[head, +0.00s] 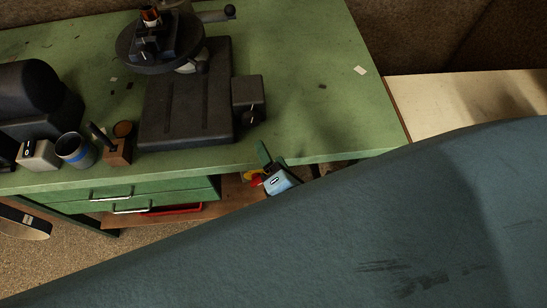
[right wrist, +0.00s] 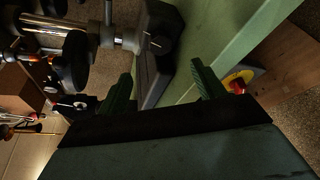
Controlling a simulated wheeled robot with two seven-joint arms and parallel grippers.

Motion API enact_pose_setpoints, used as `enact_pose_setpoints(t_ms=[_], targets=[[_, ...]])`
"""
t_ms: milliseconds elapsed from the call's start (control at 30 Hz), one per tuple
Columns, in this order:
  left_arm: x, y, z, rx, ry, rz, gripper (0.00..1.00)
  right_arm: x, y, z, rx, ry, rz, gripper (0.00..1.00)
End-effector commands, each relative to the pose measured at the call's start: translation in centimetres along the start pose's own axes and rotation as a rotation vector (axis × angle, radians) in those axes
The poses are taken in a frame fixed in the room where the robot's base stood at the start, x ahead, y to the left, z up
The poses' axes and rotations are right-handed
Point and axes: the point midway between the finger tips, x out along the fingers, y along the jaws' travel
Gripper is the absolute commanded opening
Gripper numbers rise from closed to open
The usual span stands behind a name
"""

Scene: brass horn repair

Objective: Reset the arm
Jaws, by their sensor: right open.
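My right gripper (right wrist: 163,82) is open, with its two green fingers wide apart and nothing between them in the right wrist view. Past the fingers lie the green bench edge and a dark machine base. In the head view a green finger of the right gripper (head: 263,154) shows at the front edge of the bench. A large teal part of my own arm fills the lower right there and hides most of the gripper. My left gripper shows in neither view.
The green workbench (head: 335,110) carries a dark machine (head: 187,105) with a round table, a blue-banded cup (head: 75,149) and a small wooden block (head: 117,152). Drawers (head: 130,195) are below. A yellow and red item (right wrist: 238,80) is close to one finger. The bench's right part is mostly clear.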

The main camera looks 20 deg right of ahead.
Motion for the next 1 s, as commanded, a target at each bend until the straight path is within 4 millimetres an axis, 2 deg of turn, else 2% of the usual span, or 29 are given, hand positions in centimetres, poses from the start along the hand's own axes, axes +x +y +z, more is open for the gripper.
enact_pose_setpoints(t_ms=[667,767,833,1000], targets=[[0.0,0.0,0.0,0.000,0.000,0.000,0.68,-0.3,-0.1,0.2,0.014,-0.005,-0.008,0.68],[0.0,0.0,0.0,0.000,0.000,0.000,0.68,-0.1,-0.5,1.4,0.109,-0.041,-0.061,0.68],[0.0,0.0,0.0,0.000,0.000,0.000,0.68,-0.1,-1.3,3.0,0.246,-0.091,-0.138,0.68],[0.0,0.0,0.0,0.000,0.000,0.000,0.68,-1.4,-4.7,6.9,0.730,-0.254,-0.411,0.68]])
